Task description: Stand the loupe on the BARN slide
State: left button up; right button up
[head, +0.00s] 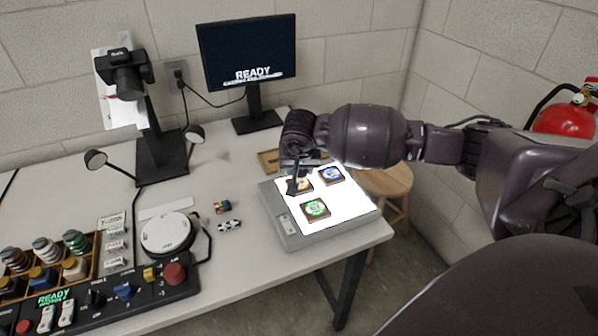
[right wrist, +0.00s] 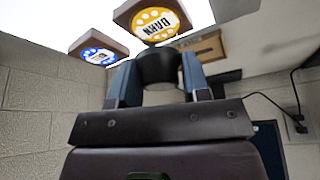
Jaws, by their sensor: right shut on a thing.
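The light panel (head: 352,203) glows white and bears three square slides. The BARN slide (right wrist: 152,22) has a yellow face and brown frame; in the head view it (head: 305,184) is partly covered by my right gripper. My right gripper (head: 293,188) points down at this slide's left side. In the right wrist view its two fingers (right wrist: 158,80) are shut on the loupe (right wrist: 157,66), a dark short cylinder, close beside the BARN slide's edge. I cannot tell whether the loupe touches the slide or panel. My left gripper is out of view.
A blue slide (head: 331,175) lies to the right and a green slide (head: 315,209) nearer the front. A wooden tray (head: 267,160) is behind the panel. A stool (head: 388,182) stands beyond the table's right edge.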

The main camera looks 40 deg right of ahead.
jog(key=shift+f, duration=0.8)
jog(key=shift+f, duration=0.25)
jog(key=o, duration=1)
jog(key=shift+r, duration=0.15)
